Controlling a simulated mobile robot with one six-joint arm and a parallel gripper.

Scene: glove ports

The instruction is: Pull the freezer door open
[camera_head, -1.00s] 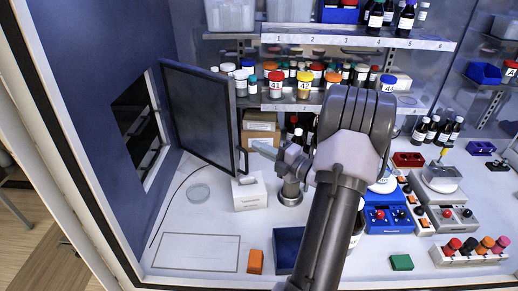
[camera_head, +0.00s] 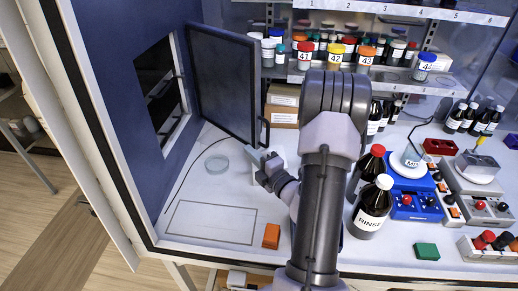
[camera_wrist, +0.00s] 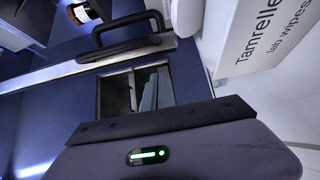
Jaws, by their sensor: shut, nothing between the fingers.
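The freezer door (camera_head: 222,82) is a dark panel standing out from the blue wall at an angle, beside a dark framed opening (camera_head: 160,92). Its dark bar handle (camera_head: 265,131) is on the free edge and shows near the top of the wrist view (camera_wrist: 125,36). My gripper (camera_head: 257,158) is just below and near the handle in the head view, in front of the white lab wipes box. Its fingers (camera_wrist: 156,90) look closed and empty in the wrist view, apart from the handle. The exact gap to the handle is hard to tell.
The lab wipes box (camera_wrist: 265,38) is close beside my gripper. A round clear dish (camera_head: 217,164) and an orange block (camera_head: 271,236) lie on the white bench. Brown bottles (camera_head: 371,205) stand right of my arm. The outlined bench area at front left is clear.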

